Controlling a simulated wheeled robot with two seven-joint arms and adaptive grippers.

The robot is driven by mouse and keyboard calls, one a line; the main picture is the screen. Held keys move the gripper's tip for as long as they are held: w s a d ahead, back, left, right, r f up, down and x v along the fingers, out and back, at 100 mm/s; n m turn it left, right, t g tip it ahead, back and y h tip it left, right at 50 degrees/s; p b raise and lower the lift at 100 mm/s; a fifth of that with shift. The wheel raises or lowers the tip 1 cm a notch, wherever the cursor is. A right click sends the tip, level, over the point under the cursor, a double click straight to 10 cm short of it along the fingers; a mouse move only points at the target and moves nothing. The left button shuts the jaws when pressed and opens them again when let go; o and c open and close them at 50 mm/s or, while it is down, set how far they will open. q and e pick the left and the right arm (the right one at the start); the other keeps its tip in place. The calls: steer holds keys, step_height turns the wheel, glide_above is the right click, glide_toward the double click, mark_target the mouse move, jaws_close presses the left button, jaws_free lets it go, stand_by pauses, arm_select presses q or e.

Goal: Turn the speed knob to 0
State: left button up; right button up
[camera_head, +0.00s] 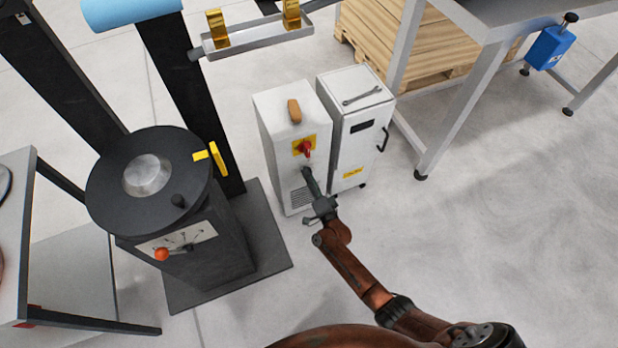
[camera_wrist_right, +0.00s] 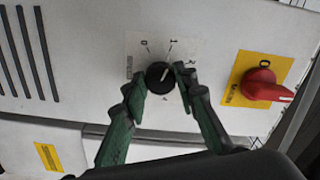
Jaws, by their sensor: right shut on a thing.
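The speed knob (camera_wrist_right: 160,77) is a small round black knob with a pale pointer line, set on a white panel. Marks 0, 1 and 2 show around it; the pointer slants, and which mark it is at is hard to tell. My right gripper (camera_wrist_right: 158,84) has its two green-grey fingers on either side of the knob and is shut on it. In the head view my right gripper (camera_head: 307,174) reaches the front of the white cabinet (camera_head: 274,130) and covers the knob. My left gripper is out of view.
A red rotary switch (camera_head: 305,147) on a yellow plate sits above the gripper; it also shows in the wrist view (camera_wrist_right: 262,84). A second white cabinet (camera_head: 357,140) stands close on the right. A black machine (camera_head: 150,185) is on the left.

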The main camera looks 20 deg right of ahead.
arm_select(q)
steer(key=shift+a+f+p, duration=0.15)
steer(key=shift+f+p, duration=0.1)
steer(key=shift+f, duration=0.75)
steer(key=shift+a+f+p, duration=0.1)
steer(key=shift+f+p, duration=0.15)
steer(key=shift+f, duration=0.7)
arm_select(e)
steer(key=shift+f+n, duration=0.1)
steer(key=shift+n, duration=5.1)
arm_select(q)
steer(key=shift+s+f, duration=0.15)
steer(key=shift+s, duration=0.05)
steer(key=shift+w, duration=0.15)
arm_select(e)
steer(key=o, duration=1.2)
steer(key=shift+d, duration=0.1)
steer(key=shift+c, duration=0.2)
steer(key=shift+s, duration=0.1)
steer(key=s, duration=1.1)
steer(key=shift+s+d, duration=0.15)
steer(key=shift+s, duration=0.25)
